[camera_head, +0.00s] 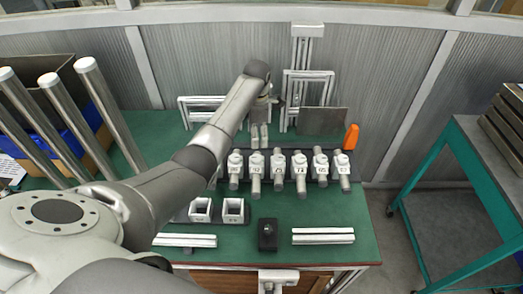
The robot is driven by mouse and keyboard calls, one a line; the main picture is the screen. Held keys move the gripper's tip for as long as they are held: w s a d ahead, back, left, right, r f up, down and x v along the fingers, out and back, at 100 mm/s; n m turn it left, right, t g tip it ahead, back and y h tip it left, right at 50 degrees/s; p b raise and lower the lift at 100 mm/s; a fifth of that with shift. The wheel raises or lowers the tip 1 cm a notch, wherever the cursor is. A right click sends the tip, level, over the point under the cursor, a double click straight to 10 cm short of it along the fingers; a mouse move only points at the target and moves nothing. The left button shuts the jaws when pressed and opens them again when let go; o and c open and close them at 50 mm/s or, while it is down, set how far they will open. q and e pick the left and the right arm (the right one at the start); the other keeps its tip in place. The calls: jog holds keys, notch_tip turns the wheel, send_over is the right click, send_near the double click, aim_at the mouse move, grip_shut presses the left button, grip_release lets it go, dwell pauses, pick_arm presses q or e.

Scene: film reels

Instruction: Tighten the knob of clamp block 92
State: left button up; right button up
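A row of several numbered clamp blocks, white with grey cylindrical knobs toward me, stands on a dark rail across the green bench. The labels are too small to read surely; the second block from the left (257,166) may read 92. My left arm reaches from the left over the bench, and its gripper end (264,103) is behind the row, above the left blocks. Two short grey upright pieces (259,136) show below it; I cannot tell if they are fingers or part of the bench. Its opening is unclear. My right gripper is not in view.
White-and-grey bars (323,236), a black block (268,235) and two square holders (233,210) lie in front of the row. An orange object (351,137) stands back right. Tall cylinders (110,115) lean at left. A teal-framed table (480,180) stands at right.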

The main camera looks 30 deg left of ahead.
aim_at(257, 157)
pick_arm(q)
notch_tip(257, 157, down, 9)
jog(key=shift+r, duration=0.1)
jog(key=shift+f, duration=0.75)
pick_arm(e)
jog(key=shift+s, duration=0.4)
pick_arm(q)
jog(key=shift+s, duration=0.1)
jog(key=c, duration=1)
